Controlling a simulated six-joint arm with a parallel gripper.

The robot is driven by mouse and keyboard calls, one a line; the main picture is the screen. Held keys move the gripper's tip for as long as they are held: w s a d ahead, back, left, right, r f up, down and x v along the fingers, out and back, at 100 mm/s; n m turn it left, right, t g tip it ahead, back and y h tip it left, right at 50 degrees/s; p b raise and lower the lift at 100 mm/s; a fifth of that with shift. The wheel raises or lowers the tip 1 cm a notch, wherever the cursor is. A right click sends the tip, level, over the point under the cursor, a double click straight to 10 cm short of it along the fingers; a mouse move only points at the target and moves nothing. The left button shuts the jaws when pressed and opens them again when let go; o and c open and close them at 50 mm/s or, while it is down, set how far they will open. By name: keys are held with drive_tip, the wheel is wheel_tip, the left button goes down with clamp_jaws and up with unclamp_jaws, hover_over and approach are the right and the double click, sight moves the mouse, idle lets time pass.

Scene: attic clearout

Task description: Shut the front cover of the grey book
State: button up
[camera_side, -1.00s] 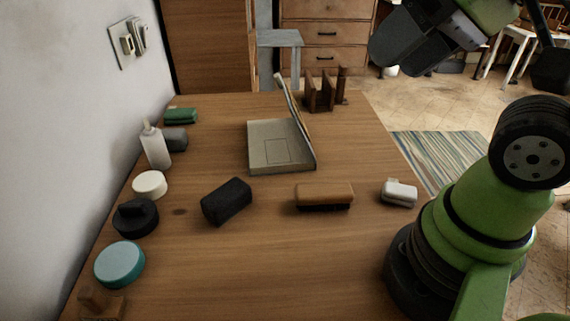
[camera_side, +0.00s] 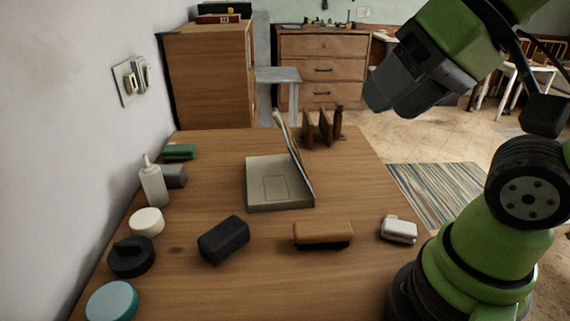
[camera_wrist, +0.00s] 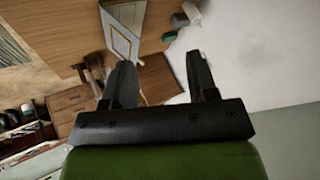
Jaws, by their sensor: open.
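The grey book (camera_side: 279,187) lies on the wooden table in the side view. Its front cover (camera_side: 293,148) stands up along the book's right edge, raised steeply and leaning a little back to the left at the top. In the wrist view the book (camera_wrist: 125,15) shows at the top, with its cover (camera_wrist: 121,42) angled below it. My gripper (camera_side: 388,104) is high to the right of the book in the side view, well clear of it. In the wrist view my gripper (camera_wrist: 160,68) has its two fingers apart with nothing between them.
Wooden bookends (camera_side: 322,128) stand behind the book. A black block (camera_side: 223,240), a brown brush (camera_side: 323,234) and a white item (camera_side: 399,229) lie in front. A white bottle (camera_side: 153,186), a white disc (camera_side: 146,222) and a teal lid (camera_side: 111,301) line the left side.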

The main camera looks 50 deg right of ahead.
drive_tip(key=shift+c, duration=0.2)
drive_tip(key=c, duration=0.4)
drive_tip(key=shift+w+r+m, duration=0.15)
drive_tip(key=shift+w+m, duration=0.15)
drive_tip(key=shift+w, duration=0.05)
drive_tip(key=c, duration=0.3)
drive_tip(key=w+m, duration=0.1)
drive_tip(key=w, duration=0.1)
drive_tip(key=w+d+m+g, duration=0.1)
drive_tip(key=m, duration=0.1)
drive_tip(key=w+d+r+m+g+y, duration=0.1)
drive_tip(key=w, duration=0.1)
drive_tip(key=shift+w+r+m, duration=0.1)
drive_tip(key=shift+w+m, duration=0.25)
drive_tip(key=shift+m, duration=0.05)
clamp_jaws()
drive_tip(key=w+d+f+m+y, duration=0.2)
drive_tip(key=w+d+m+y, duration=0.1)
drive_tip(key=w+d+m, duration=0.35)
drive_tip(key=w+d+f+m+y, duration=0.2)
drive_tip(key=w+d+f+m, duration=0.1)
drive_tip(key=w+d+m, duration=0.3)
drive_tip(key=d+f+m+t+y, duration=0.25)
drive_tip(key=d+f+m, duration=0.2)
drive_tip(key=d, duration=0.55)
hover_over(288, 134)
drive_tip(key=shift+t+h, duration=0.25)
drive_tip(key=shift+t, duration=0.2)
wheel_tip(288, 134, down, 6)
drive_tip(key=shift+d+f, duration=0.1)
